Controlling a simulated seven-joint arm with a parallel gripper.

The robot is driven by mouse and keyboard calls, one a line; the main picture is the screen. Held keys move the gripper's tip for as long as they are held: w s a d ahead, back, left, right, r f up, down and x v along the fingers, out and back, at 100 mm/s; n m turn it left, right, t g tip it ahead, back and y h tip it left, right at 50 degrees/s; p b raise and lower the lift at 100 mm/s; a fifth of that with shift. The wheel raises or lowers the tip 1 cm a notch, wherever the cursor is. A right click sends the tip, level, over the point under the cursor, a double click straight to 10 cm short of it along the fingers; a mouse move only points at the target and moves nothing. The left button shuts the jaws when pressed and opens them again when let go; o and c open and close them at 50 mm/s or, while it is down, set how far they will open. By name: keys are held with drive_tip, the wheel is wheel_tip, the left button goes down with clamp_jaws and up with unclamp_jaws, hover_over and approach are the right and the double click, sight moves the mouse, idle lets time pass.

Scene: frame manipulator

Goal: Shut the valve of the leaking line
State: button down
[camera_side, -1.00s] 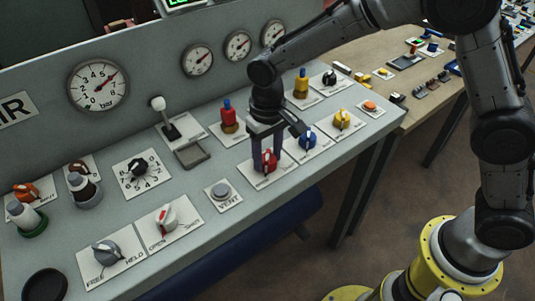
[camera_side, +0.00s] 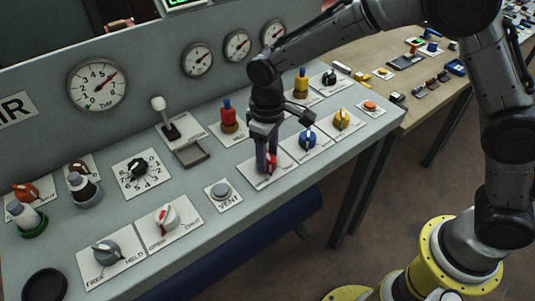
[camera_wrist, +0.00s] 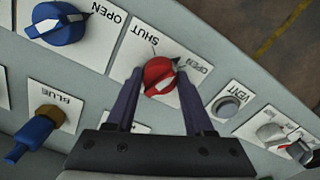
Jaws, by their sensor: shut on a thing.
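The red valve knob (camera_wrist: 160,76) sits on a white plate marked OPEN and SHUT in the wrist view. Its dark tip points to the upper right, near the OPEN marking. My gripper (camera_wrist: 158,90) has one dark finger on each side of the knob and is shut on it. In the side view my gripper (camera_side: 266,158) comes down over the red knob (camera_side: 270,164) and partly hides it. A blue valve knob (camera_side: 307,140) and a yellow valve knob (camera_side: 341,119) stand to its right. No leak can be made out.
A red plug (camera_side: 229,117) and a yellow plug (camera_side: 301,84) stand behind the valves; a blue plug (camera_wrist: 38,135) shows in the wrist view. The grey VENT button (camera_side: 221,190) is close left of my gripper. Several gauges (camera_side: 97,83) line the back panel.

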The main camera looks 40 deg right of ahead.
drive_tip(key=n, duration=0.6)
drive_tip(key=shift+r, duration=0.1)
drive_tip(key=n, duration=0.6)
drive_tip(key=shift+n, duration=0.4)
drive_tip(key=shift+a, duration=0.1)
drive_tip(key=shift+c, duration=1.4)
unclamp_jaws()
wheel_tip(320, 180, up, 14)
